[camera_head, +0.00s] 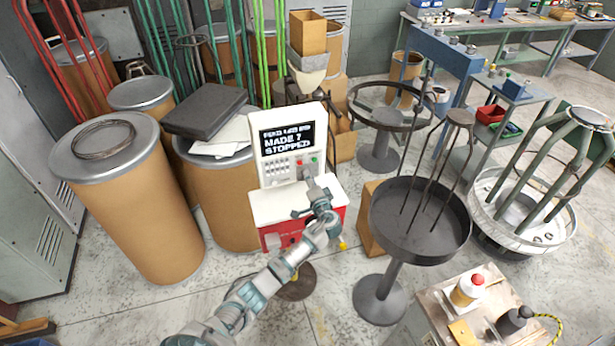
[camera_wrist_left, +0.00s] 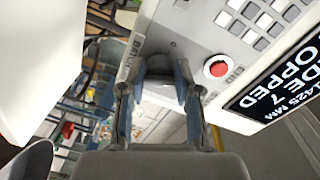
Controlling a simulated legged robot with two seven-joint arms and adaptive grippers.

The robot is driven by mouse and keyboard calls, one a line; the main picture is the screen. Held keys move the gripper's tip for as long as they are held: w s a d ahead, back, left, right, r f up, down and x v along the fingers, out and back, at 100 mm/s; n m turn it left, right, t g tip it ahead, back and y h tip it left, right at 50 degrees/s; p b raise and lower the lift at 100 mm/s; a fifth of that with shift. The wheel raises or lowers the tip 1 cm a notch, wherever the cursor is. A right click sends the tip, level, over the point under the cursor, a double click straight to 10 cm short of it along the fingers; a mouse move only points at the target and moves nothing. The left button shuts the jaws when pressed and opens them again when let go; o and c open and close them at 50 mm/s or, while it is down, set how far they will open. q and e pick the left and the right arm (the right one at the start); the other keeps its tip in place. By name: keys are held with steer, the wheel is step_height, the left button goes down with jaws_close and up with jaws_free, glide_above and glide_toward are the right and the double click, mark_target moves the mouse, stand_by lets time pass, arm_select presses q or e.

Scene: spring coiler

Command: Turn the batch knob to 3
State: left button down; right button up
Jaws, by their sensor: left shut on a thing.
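The spring coiler is a white-and-red machine (camera_head: 290,205) in the middle of the head view. Its upright panel (camera_head: 283,140) has a dark screen reading "MADE 7" and "STOPPED". My left gripper (camera_head: 308,180) reaches the panel's lower right. In the left wrist view, my left gripper's fingers (camera_wrist_left: 160,82) are closed around the dark grey batch knob (camera_wrist_left: 160,63), beside a partly hidden "BATCH" label. The knob's pointer and scale cannot be read. My right gripper is in neither view.
Brown drums (camera_head: 140,210) stand left of the coiler. A round dark tray stand (camera_head: 385,240) stands to its right.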

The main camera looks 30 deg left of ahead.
arm_select(q)
steer(key=m+p, duration=0.3)
steer(key=m, duration=0.2)
steer(key=m+p, duration=0.2)
steer(key=m, duration=0.3)
steer(key=d+m+p, duration=0.1)
steer(key=m+p, duration=0.2)
steer(key=m, duration=0.2)
steer(key=shift+w+f+g+y+p, duration=0.1)
steer(key=shift+f+g+y+p, duration=0.1)
steer(key=shift+g+y+p, duration=0.1)
steer(key=shift+f, duration=0.1)
steer(key=c, duration=0.8)
jaws_free()
steer(key=shift+c, duration=0.2)
steer(key=shift+w, duration=0.15)
steer(key=shift+r, duration=0.2)
steer(key=v, duration=1.2)
